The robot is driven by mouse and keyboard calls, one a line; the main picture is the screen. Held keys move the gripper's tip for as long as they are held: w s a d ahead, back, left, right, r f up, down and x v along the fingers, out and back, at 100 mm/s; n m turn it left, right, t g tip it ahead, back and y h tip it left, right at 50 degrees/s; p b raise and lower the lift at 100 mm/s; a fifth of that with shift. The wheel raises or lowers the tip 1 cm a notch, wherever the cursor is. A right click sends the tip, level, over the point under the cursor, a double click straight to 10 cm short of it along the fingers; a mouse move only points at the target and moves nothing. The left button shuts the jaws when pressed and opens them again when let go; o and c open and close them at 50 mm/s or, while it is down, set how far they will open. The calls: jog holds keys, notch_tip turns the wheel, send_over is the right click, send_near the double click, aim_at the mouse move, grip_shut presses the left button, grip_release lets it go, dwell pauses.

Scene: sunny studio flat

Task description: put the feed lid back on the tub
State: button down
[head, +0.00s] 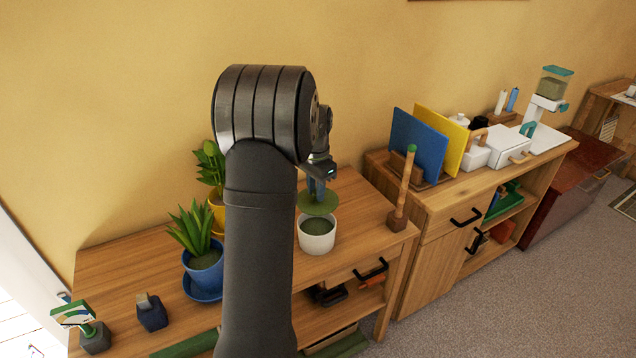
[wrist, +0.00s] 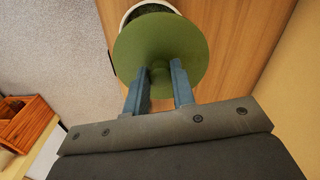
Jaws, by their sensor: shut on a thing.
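The feed lid (head: 318,205) is a flat green disc with a knob in its middle. My gripper (head: 317,188) is shut on this knob and holds the lid above the white tub (head: 317,243). The tub is round, stands upright on the wooden bench and shows dark green contents. There is a gap between lid and tub in the head view. In the wrist view the two fingers (wrist: 160,82) flank the knob, and the lid (wrist: 150,40) hides most of the tub.
A plant in a blue pot (head: 206,272) and one in a yellow pot (head: 217,215) stand left of the tub, partly behind my arm. A wooden post (head: 405,185) stands at the bench's right end. The bench top (head: 345,205) right of the tub is clear.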

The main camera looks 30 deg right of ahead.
aim_at(315, 203)
jog(key=shift+s+a+r, duration=0.15)
jog(key=shift+s+a, duration=0.25)
jog(key=shift+s, duration=0.2)
jog(key=shift+f, duration=3.2)
jog(key=shift+f, duration=0.2)
jog(key=c, duration=0.7)
grip_release()
jog(key=shift+o, duration=0.2)
jog(key=shift+r, duration=0.1)
